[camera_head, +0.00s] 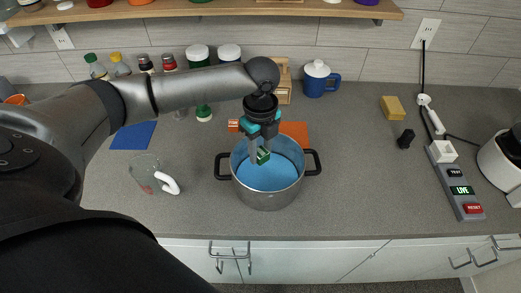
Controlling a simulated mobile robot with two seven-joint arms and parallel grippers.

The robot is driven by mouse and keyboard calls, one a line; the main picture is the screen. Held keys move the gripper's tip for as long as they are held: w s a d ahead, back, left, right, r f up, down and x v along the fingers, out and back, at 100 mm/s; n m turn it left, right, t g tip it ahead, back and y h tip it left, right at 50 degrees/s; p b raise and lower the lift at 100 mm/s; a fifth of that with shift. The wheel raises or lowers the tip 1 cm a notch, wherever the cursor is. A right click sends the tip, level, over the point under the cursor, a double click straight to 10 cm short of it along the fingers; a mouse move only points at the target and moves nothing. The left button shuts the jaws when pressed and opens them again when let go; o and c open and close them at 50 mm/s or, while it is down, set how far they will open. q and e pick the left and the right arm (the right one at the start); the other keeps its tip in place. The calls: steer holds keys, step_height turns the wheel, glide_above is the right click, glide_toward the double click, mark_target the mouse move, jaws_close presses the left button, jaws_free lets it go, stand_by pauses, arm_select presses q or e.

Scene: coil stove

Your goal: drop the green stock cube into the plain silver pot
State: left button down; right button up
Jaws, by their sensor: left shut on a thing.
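The silver pot (268,198) stands on the grey counter with a dark handle on each side. Its inside looks blue. My left gripper (262,157) points down over the pot's opening and is shut on the green stock cube (263,156). The cube appears within the outline of the pot's mouth; I cannot tell its exact height against the rim. My right gripper is not in view.
A glass jug (146,177) with a white handle stands left of the pot. A blue lidded mug (319,79) stands behind. A power strip (457,184), a yellow sponge (392,107) and a shelf (210,10) with items above are also here.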

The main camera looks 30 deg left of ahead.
mark_target(260, 152)
arm_select(q)
steer(key=shift+c, duration=1.9)
jaws_free()
steer(key=shift+r, duration=0.15)
step_height(260, 152, up, 15)
steer(key=p, duration=0.1)
